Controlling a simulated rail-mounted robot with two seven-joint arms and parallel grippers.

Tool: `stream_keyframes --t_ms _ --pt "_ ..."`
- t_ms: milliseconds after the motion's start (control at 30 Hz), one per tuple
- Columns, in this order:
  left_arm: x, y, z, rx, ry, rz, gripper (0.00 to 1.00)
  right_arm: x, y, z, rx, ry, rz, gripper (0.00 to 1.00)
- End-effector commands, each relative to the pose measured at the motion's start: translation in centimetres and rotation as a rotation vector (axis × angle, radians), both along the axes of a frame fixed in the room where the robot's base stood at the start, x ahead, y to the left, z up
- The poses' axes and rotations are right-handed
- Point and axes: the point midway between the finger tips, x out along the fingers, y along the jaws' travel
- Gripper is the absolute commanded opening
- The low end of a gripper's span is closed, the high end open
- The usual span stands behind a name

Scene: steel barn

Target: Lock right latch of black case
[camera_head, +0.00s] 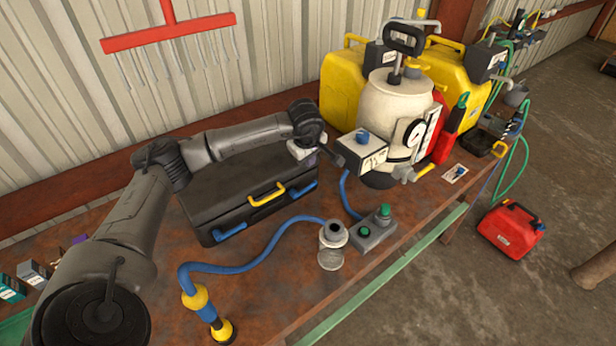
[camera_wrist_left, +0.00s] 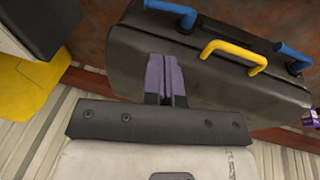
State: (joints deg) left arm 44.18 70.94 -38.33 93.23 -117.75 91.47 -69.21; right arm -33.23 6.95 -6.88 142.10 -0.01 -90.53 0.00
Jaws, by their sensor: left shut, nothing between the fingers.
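The black case (camera_head: 225,185) lies closed on the rusty workbench, with a yellow handle (camera_head: 266,194) on its front between two blue latches. The right latch (camera_head: 291,190) is near the case's right end; the left latch (camera_head: 229,233) is at the other end. In the left wrist view the right latch (camera_wrist_left: 170,8) is at the top and the left latch (camera_wrist_left: 293,52) at the right; both stick out from the case front. My left gripper (camera_head: 332,156) is at the case's right end, apart from the right latch. Its purple fingers (camera_wrist_left: 165,62) are shut and empty. My right gripper is not in view.
A metal cylinder (camera_head: 332,247), a green-button box (camera_head: 374,233) and a blue hose (camera_head: 255,262) lie in front. The corrugated wall (camera_head: 60,80) is behind.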

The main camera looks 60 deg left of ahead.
Motion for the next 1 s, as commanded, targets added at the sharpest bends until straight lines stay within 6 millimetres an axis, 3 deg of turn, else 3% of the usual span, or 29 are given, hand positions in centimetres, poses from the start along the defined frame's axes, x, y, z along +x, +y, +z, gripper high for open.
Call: stream_keyframes --t_ms 167,700,1000 --pt "0.3 0.4 -2.0 0.001 0.006 -0.011 0.0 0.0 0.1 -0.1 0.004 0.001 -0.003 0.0" --pt "1.9 2.3 -11.0 -0.002 0.004 -0.008 0.0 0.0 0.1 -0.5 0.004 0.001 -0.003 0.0" --pt "2.3 2.8 -13.1 -0.002 0.002 -0.008 0.0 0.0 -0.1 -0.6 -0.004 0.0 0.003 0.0"
